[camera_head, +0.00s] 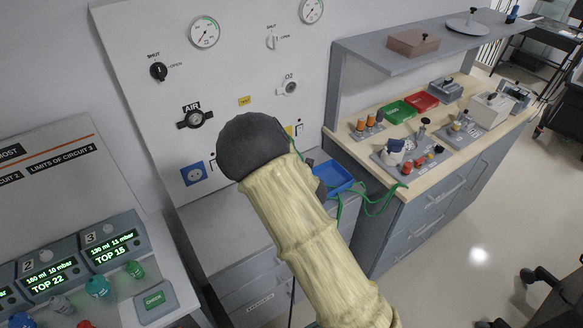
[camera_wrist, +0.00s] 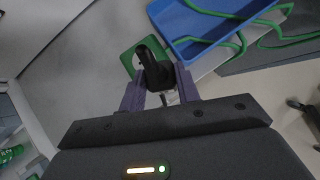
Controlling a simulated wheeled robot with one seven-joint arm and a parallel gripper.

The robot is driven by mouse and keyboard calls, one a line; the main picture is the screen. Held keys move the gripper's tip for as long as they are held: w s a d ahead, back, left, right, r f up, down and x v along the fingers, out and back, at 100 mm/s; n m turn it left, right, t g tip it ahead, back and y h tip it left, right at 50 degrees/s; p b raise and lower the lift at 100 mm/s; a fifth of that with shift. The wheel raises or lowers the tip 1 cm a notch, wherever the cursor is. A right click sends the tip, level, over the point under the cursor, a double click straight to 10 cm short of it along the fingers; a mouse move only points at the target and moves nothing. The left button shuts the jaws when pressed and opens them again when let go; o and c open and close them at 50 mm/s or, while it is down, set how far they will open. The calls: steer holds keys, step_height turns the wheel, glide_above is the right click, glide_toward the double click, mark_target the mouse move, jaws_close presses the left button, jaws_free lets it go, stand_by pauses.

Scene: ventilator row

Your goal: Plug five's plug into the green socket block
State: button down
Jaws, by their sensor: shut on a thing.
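In the wrist view my gripper (camera_wrist: 160,82) has its two purple fingers shut on a black plug (camera_wrist: 152,66). The plug points away from me, in front of the green socket block (camera_wrist: 128,61), a square green plate. Plug and green plate overlap in this view, and I cannot tell whether the plug is in the socket or only before it. In the head view my dark wrist and pale sleeved arm hide the gripper, the plug and the green block.
A blue tray (camera_head: 335,172) with green cable (camera_head: 380,203) lies right of my arm; the tray also shows in the wrist view (camera_wrist: 187,22). A blue socket (camera_head: 194,174) is on the wall panel. A wooden bench (camera_head: 372,157) with trays stands right. Display units (camera_head: 112,250) are lower left.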

steer(key=w+a+r+n+y+p, duration=0.2)
steer(key=w+a+r+n+y, duration=0.1)
steer(key=r+n, duration=0.1)
steer(key=shift+w+a+r+t, duration=0.25)
steer(key=shift+w+r+t, duration=0.05)
steer(key=shift+r, duration=0.5)
steer(key=shift+f, duration=0.15)
steer(key=shift+f+b, duration=1.6)
steer(key=shift+f, duration=1.15)
steer(key=shift+d+f+b, duration=0.1)
steer(key=shift+f+b, duration=0.1)
steer(key=shift+b, duration=0.6)
steer(key=shift+f+b, duration=1.15)
steer(key=shift+f, duration=0.05)
steer(key=shift+s+f, duration=0.1)
steer(key=shift+s, duration=0.05)
steer(key=c, duration=0.9)
jaws_free()
